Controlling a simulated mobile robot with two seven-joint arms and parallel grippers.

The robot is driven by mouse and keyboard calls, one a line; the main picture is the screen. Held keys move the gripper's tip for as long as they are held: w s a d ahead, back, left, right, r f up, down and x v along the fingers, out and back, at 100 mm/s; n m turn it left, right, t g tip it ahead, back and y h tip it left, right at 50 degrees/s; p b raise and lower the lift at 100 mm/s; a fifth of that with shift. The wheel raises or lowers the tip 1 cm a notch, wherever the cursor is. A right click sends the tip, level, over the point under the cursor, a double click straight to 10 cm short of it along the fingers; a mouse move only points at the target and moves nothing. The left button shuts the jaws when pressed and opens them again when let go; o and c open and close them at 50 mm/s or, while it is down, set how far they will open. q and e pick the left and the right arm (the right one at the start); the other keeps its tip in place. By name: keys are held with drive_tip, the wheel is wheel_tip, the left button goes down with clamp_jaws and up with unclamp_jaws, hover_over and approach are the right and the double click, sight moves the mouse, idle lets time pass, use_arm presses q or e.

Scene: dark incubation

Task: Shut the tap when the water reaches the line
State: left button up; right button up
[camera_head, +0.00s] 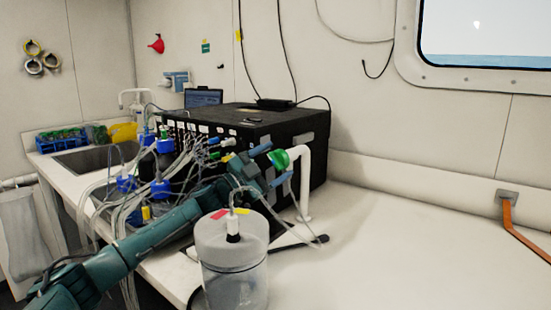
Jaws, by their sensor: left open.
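A white pipe tap (305,185) rises from the bench right of the black box, with a green handle (279,160) at its upper left end. My left gripper (270,165) is open at the green handle, its bluish fingers above and below it; I cannot tell whether they touch it. A translucent cylindrical container (232,285) stands nearer, below my gripper. A tube and dark-and-white fitting enter its lid, which has red and yellow patches. Its water level and any fill line are not clear. My right gripper is out of view.
A large black box (312,150) stands behind the tap. Blue-capped bottles and many tubes (165,165) crowd the bench left of it. A sink (95,157) lies farther left. The white bench (420,250) is clear at right, except for an orange strap (528,244).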

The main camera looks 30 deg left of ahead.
use_arm(q)
drive_tip(key=shift+w+d+r, duration=0.1)
drive_tip(key=shift+w+d, duration=0.05)
drive_tip(key=shift+w, duration=0.2)
drive_tip(key=shift+c, duration=0.3)
drive_tip(key=c, duration=0.9)
